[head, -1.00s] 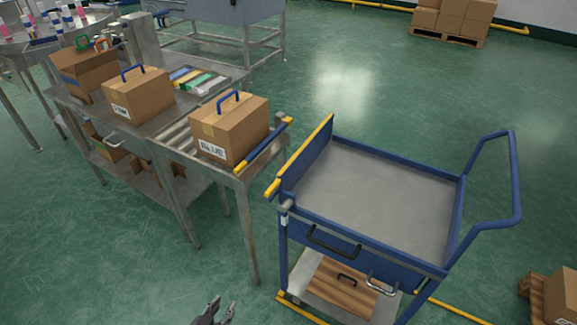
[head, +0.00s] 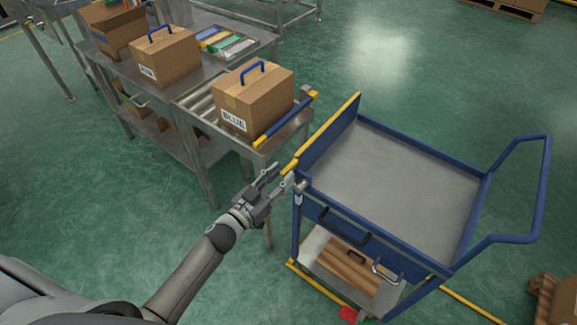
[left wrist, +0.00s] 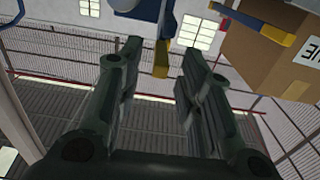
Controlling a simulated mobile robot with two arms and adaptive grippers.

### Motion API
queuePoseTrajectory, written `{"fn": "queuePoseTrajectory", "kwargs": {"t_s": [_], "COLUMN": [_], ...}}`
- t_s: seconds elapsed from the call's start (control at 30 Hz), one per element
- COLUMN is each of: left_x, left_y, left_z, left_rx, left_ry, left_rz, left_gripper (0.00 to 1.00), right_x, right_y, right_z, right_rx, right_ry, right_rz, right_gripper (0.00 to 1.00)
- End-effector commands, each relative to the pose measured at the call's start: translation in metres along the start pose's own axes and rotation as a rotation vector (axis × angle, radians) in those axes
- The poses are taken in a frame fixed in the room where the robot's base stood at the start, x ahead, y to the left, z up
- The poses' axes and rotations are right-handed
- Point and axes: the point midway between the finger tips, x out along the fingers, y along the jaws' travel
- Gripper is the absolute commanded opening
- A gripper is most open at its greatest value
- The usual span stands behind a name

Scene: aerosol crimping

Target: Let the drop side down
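The blue cart (head: 400,190) stands at the right with its drop side (head: 328,132) upright, facing the roller table. The drop side has a yellow top edge. A yellow latch handle (head: 289,167) sticks out at its near corner, beside a grey round pivot (head: 300,186). My left gripper (head: 275,180) is open beside this corner, its fingertips close to the handle. In the left wrist view a yellow tip (left wrist: 161,62) shows between the spread fingers of the gripper (left wrist: 160,50); I cannot tell whether they touch it. My right gripper is not in view.
The roller table (head: 203,103) carries a carton marked BLUE (head: 255,98) behind a blue bar with yellow ends (head: 285,120). A narrow gap separates table and cart. A black drawer handle (head: 343,228) is on the cart's near face. The cart's top is empty.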

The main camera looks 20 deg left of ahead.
Motion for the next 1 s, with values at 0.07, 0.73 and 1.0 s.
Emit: {"fn": "queuePoseTrajectory", "kwargs": {"t_s": [0.07,0.73,1.0], "left_x": [0.014,0.042,0.042], "left_y": [0.000,0.000,0.000], "left_z": [-0.001,0.001,0.001], "left_rx": [-0.001,0.000,0.000], "left_ry": [0.001,-0.002,-0.002], "left_rz": [0.000,0.000,0.000], "left_gripper": [0.34,0.29,0.00], "right_x": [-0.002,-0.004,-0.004], "right_y": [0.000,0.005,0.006], "right_z": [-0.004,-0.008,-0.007], "right_rx": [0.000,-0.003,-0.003], "right_ry": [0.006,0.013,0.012], "right_rz": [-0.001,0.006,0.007], "right_gripper": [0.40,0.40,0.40]}}
